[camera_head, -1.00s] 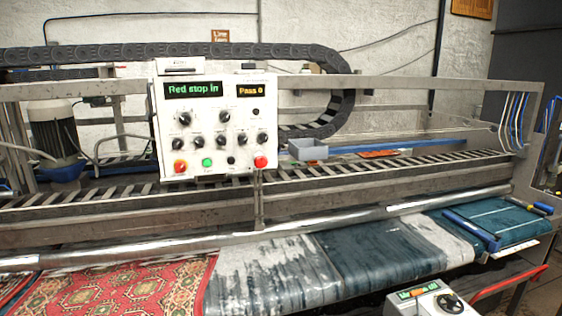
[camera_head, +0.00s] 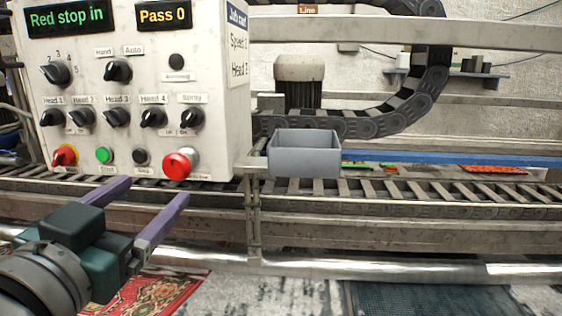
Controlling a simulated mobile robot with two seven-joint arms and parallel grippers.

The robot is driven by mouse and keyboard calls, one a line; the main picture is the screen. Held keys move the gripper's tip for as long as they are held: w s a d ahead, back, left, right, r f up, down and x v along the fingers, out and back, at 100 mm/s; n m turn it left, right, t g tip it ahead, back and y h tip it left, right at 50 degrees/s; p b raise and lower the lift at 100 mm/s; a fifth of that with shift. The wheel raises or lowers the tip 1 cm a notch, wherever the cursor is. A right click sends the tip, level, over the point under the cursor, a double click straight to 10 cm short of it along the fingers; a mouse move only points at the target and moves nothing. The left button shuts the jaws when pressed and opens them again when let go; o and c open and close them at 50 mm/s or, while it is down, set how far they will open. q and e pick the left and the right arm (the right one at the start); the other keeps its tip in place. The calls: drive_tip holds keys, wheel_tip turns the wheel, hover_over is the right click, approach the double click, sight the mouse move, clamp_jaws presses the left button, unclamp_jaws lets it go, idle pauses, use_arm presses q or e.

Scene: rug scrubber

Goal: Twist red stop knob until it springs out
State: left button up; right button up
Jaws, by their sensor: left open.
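The white control panel (camera_head: 215,75) fills the left of the view. Its green display (camera_head: 66,16) reads "Red stop in". A large red mushroom knob (camera_head: 178,165) sits at the panel's lower right corner. A smaller red knob with some yellow (camera_head: 64,156) sits at the lower left, beside a green button (camera_head: 104,155) and a black button (camera_head: 141,157). My left gripper (camera_head: 150,205) is open and empty, its two purple fingers pointing up and right. It is in front of and below the panel, its right fingertip just under the large red knob in the picture. My right gripper is not in view.
A grey open bin (camera_head: 304,153) is fixed right of the panel. A slatted conveyor (camera_head: 400,185) and a metal roller (camera_head: 400,265) run across below. Several black selector knobs (camera_head: 118,70) crowd the panel above the buttons. A cable chain (camera_head: 425,90) curves behind.

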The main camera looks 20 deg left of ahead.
sight(173, 172)
use_arm(q)
drive_tip(key=p+x, duration=0.2)
drive_tip(key=x, duration=0.5)
drive_tip(key=shift+w+a+r, duration=0.1)
drive_tip(key=shift+w+a, duration=0.05)
drive_tip(key=shift+w, duration=0.55)
clamp_jaws()
